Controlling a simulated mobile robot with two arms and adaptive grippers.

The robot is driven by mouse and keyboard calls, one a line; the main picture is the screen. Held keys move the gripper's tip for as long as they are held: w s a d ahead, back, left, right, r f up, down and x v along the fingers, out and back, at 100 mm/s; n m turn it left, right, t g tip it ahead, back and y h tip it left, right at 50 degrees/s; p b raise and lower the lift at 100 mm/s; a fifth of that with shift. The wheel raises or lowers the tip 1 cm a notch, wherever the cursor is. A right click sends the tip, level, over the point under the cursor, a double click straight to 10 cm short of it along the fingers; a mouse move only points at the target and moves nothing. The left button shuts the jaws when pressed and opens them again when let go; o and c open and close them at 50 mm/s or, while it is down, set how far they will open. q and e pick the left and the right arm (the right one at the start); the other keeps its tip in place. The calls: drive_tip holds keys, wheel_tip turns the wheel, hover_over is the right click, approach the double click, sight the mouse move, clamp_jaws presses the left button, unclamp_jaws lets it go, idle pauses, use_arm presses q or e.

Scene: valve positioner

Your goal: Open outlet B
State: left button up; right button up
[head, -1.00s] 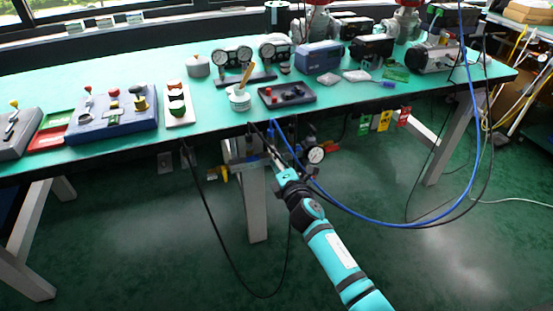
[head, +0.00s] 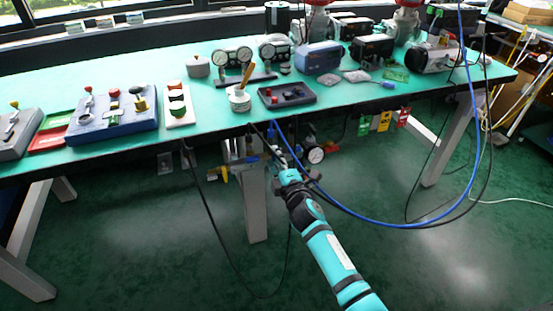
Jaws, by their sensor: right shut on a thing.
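My right gripper (head: 277,156) is under the front edge of the teal-topped table, among the pipe fittings hung there. It is shut on a small part of these fittings, seemingly a valve handle; the gripper hides most of it, and I cannot read any outlet label. A round pressure gauge (head: 316,155) is just right of the gripper. A yellow valve handle (head: 220,173) is to the left of the gripper, apart from it. My left gripper is not in view.
The tabletop (head: 215,110) carries control boxes, including a blue one (head: 112,116), a twin-gauge stand (head: 233,62) and a dark tray (head: 287,96). A blue hose (head: 400,225) and black cables hang near my right arm. A table leg (head: 254,205) stands left of it.

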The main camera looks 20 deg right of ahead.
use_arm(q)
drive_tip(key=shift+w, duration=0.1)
use_arm(e)
drive_tip(key=o, duration=0.9)
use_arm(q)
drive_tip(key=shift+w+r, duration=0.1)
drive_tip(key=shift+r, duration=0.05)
use_arm(e)
drive_tip(key=s, duration=1.2)
drive_tip(key=shift+d, duration=0.25)
